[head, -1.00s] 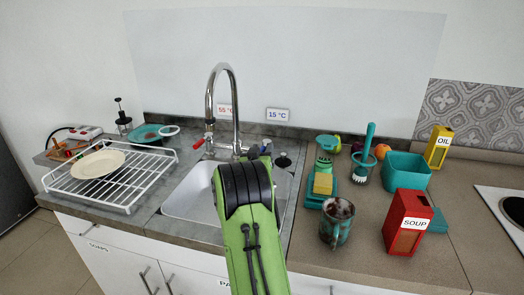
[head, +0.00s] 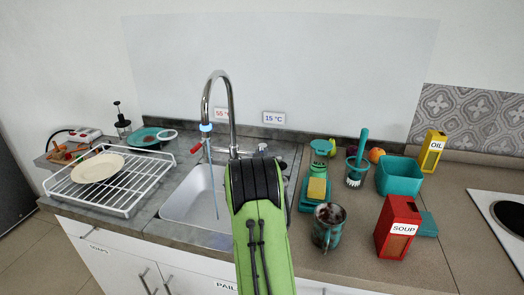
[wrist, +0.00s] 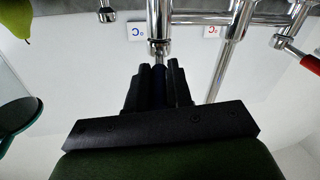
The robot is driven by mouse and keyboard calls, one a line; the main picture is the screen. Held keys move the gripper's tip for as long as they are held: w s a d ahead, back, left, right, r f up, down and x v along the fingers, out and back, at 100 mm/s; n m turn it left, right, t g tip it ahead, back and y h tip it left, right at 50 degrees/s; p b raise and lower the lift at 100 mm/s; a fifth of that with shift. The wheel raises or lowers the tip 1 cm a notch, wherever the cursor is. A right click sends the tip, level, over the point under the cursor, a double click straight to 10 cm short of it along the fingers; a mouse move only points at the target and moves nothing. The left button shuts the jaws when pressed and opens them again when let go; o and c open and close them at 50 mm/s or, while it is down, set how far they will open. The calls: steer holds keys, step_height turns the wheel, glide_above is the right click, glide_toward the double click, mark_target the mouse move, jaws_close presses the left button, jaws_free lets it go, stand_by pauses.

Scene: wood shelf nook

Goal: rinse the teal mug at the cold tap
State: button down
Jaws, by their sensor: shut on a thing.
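The teal mug (head: 329,228) stands upright on the counter right of the sink, with dark stuff showing inside it. The chrome tap (head: 231,110) arches over the sink (head: 190,204), and a thin stream of water (head: 213,190) falls from its spout, which has a blue-lit ring (head: 206,127). A red lever (head: 196,148) is on its left. My gripper (wrist: 160,75) is shut on the dark blue cold lever (wrist: 159,92) below a chrome stem in the wrist view. My green arm hides the gripper in the head view. The mug is apart from gripper and water.
A sponge (head: 316,189), a brush in a holder (head: 356,170), a teal tub (head: 399,177) and a red SOUP box (head: 398,229) crowd the right counter. A white rack (head: 118,193) with a plate (head: 97,168) stands left.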

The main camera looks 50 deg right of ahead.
steer(key=shift+s+n+t+y, duration=0.1)
steer(key=shift+n+t+y, duration=0.2)
steer(key=c, duration=1)
jaws_free()
steer(key=shift+c, duration=0.2)
steer(key=b+v, duration=0.3)
steer(key=v, duration=0.9)
